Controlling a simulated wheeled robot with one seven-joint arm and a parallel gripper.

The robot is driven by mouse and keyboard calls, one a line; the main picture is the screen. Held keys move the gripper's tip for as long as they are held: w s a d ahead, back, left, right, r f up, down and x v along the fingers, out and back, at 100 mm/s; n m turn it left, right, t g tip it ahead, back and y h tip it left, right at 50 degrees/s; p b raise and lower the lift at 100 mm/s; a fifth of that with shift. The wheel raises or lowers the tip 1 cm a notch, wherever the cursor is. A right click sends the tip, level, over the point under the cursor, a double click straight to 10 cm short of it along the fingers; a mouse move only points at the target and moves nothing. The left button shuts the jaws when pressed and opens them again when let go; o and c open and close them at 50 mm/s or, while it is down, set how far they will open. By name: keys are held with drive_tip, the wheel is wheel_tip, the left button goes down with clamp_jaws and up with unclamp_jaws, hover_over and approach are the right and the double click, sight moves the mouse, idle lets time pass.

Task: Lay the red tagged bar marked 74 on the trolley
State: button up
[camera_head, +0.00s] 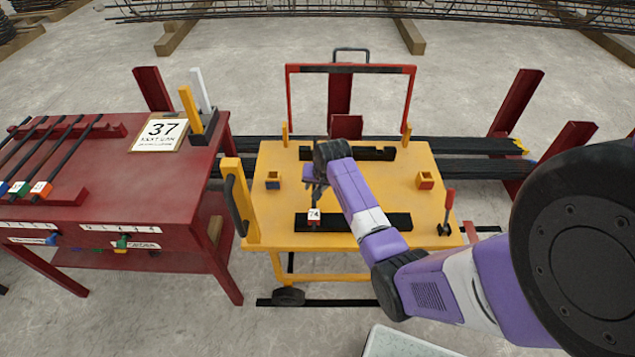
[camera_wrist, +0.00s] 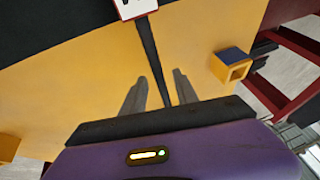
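The bar (camera_wrist: 151,52) is dark and thin, with a red-edged white tag (camera_head: 314,214) that reads 74. The tag is at the front black strip (camera_head: 375,222) of the yellow trolley (camera_head: 270,205), and it also shows at the top of the wrist view (camera_wrist: 136,8). The bar runs from the tag back towards my gripper; its far part is hidden by my gripper and arm. My gripper (camera_head: 313,190) is low over the trolley. In the wrist view its two fingers (camera_wrist: 160,90) stand apart on either side of the bar, with gaps showing.
The trolley has a rear black strip (camera_head: 385,153), small block sockets (camera_head: 425,180), a yellow post (camera_head: 240,200) and a red-handled lever (camera_head: 448,205). Red posts stand behind right.

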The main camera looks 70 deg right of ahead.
drive_tip(key=p+v, duration=0.1)
drive_tip(key=v, duration=1.1)
drive_tip(key=s+a+f+n+t, duration=0.2)
drive_tip(key=a+n+t, duration=0.1)
drive_tip(key=a, duration=1)
drive_tip(key=s+a+f+n+t, duration=0.2)
drive_tip(key=a+n, duration=0.1)
drive_tip(key=a, duration=1)
drive_tip(key=s+a+r+n+t+y, duration=0.1)
drive_tip(key=s+a+r+n+t, duration=0.2)
drive_tip(key=s+a+r, duration=0.3)
drive_tip(key=s+a+r+n+t+y, duration=0.2)
drive_tip(key=s+a+r+n, duration=0.3)
drive_tip(key=r, duration=0.8)
drive_tip(key=s+a+t, duration=0.1)
drive_tip(key=s+a, duration=0.1)
drive_tip(key=s, duration=0.2)
drive_tip(key=shift+a, duration=0.1)
